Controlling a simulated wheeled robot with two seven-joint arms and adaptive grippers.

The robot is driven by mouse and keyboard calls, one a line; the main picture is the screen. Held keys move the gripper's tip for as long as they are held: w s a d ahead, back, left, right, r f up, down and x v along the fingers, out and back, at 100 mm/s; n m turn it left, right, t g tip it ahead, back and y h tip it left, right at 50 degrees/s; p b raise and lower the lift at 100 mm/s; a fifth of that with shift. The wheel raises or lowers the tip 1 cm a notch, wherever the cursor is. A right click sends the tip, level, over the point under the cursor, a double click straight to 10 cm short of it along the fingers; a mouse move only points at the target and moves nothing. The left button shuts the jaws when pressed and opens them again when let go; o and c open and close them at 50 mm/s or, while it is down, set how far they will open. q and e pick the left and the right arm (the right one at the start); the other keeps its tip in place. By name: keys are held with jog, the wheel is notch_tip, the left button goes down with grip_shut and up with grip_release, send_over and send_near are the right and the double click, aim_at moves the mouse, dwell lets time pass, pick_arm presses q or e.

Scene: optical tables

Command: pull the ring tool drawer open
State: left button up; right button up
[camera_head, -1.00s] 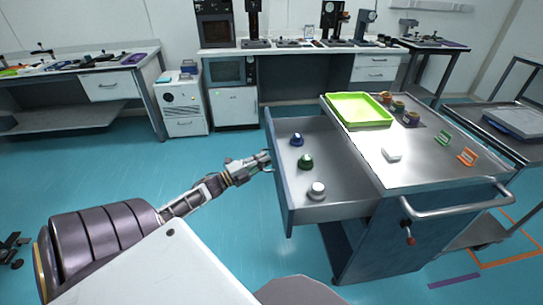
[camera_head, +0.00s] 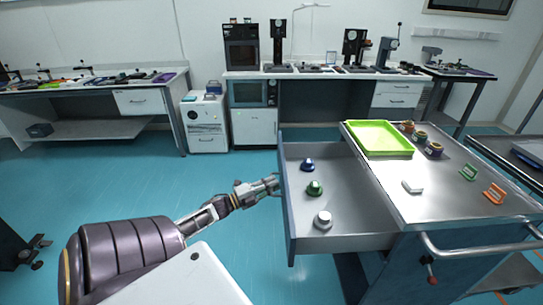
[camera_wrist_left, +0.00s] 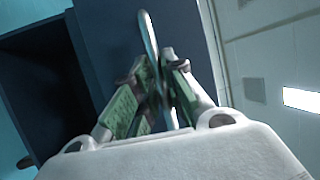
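The ring tool drawer (camera_head: 347,199) stands pulled out from the left side of a steel-topped cart (camera_head: 446,205). Inside it a blue-topped knob (camera_head: 308,164), a green knob (camera_head: 315,188) and a white-grey knob (camera_head: 323,220) stand in a row. My left gripper (camera_head: 276,183) is at the outer face of the drawer front (camera_head: 287,215). In the left wrist view, the curved metal handle (camera_wrist_left: 150,35) runs between the fingers of my left gripper (camera_wrist_left: 158,66), which look closed on it. My right gripper is out of view.
On the cart top are a green tray (camera_head: 379,138), several ring-like pieces, a white block (camera_head: 412,187), a green holder (camera_head: 468,172) and an orange holder (camera_head: 494,193). A cart handle (camera_head: 470,248) sticks out in front.

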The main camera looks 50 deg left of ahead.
pick_arm(q)
jog(key=shift+o, duration=0.2)
jog(key=shift+s+a, duration=0.1)
jog(key=v, duration=1.1)
jog(key=shift+s+f, duration=0.15)
jog(key=shift+s, duration=0.25)
dwell(0.6)
